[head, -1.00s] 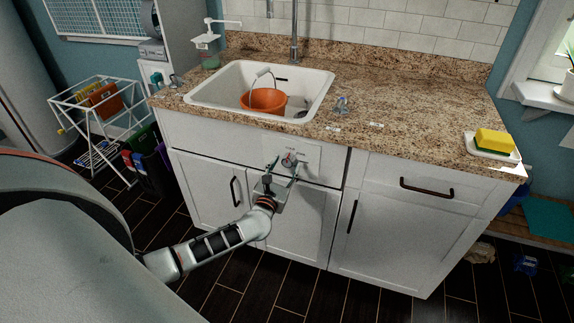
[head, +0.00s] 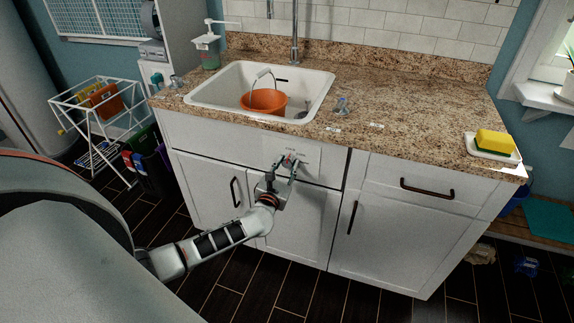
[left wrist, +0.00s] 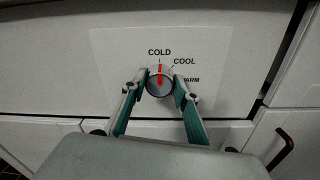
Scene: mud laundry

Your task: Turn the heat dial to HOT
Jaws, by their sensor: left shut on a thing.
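The heat dial (left wrist: 160,84) is a round silver knob with a red pointer line, on a white label plate (left wrist: 205,45) on the cabinet front. In the left wrist view the red line points straight up at COLD. COOL and a partly covered WARM run down to the right; HOT is not visible. My left gripper (left wrist: 158,88) is shut on the dial, one finger on each side. In the head view the left gripper (head: 284,168) covers most of the dial. My right gripper is not in view.
The counter (head: 420,110) overhangs the cabinet above the dial. A white sink (head: 210,88) holds an orange bucket (head: 265,102). Dark handles (head: 427,188) stick out of the cabinet front. A yellow sponge (head: 494,141) sits at the counter's right end.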

